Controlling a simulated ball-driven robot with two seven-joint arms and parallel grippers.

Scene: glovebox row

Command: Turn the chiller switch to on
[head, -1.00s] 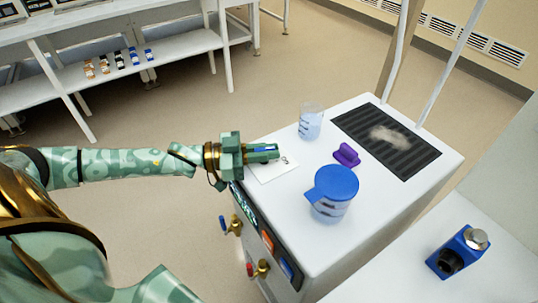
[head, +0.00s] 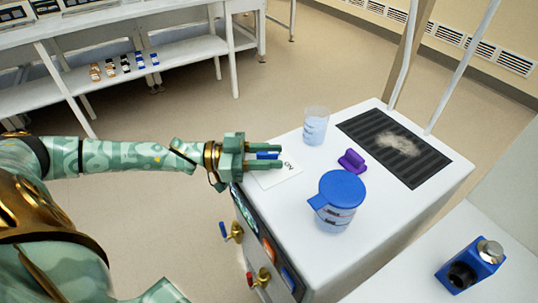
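The white cabinet (head: 400,215) has a pale plate (head: 282,178) with dark lettering, seemingly ON seen upside down, at the left of its top. My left gripper (head: 272,156) reaches in from the left over this plate. Its fingers point right and stand apart with a blue piece (head: 268,155) between them, possibly the switch handle. I cannot tell whether they press on it, and the gripper covers part of the plate. My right gripper is out of view.
A blue-lidded jug (head: 340,190), a purple piece (head: 351,161) and a clear beaker (head: 315,125) stand right of the plate. Brass valves (head: 264,277) stick out of the cabinet's front. A blue device (head: 470,262) sits at the lower right.

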